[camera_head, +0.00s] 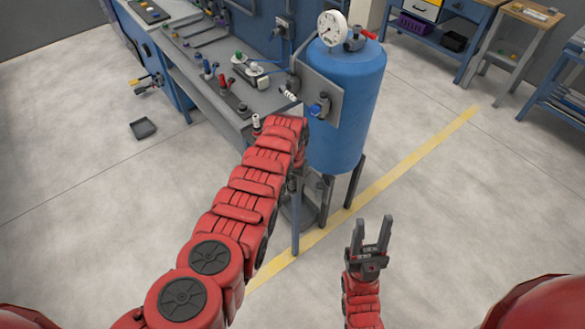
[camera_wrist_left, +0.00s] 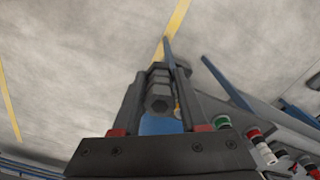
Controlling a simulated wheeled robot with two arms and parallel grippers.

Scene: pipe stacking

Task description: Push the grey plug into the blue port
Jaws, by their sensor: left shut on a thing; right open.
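My left arm reaches toward the workbench, and its gripper is mostly hidden behind the arm in the head view. In the left wrist view my left gripper (camera_wrist_left: 160,72) is shut on the grey plug (camera_wrist_left: 160,92), a dark grey hexagonal piece between the fingers. A small blue fitting (camera_head: 315,109), which looks like the blue port, is on the grey panel (camera_head: 318,88) beside the blue tank. The plug is apart from it as far as I can tell. My right gripper (camera_head: 373,224) is open and empty above the floor at lower right.
The blue tank (camera_head: 348,105) with a white gauge (camera_head: 332,27) stands right of the grey workbench (camera_head: 205,75). Several coloured fittings lie on the bench. A dark tray (camera_head: 143,128) lies on the floor.

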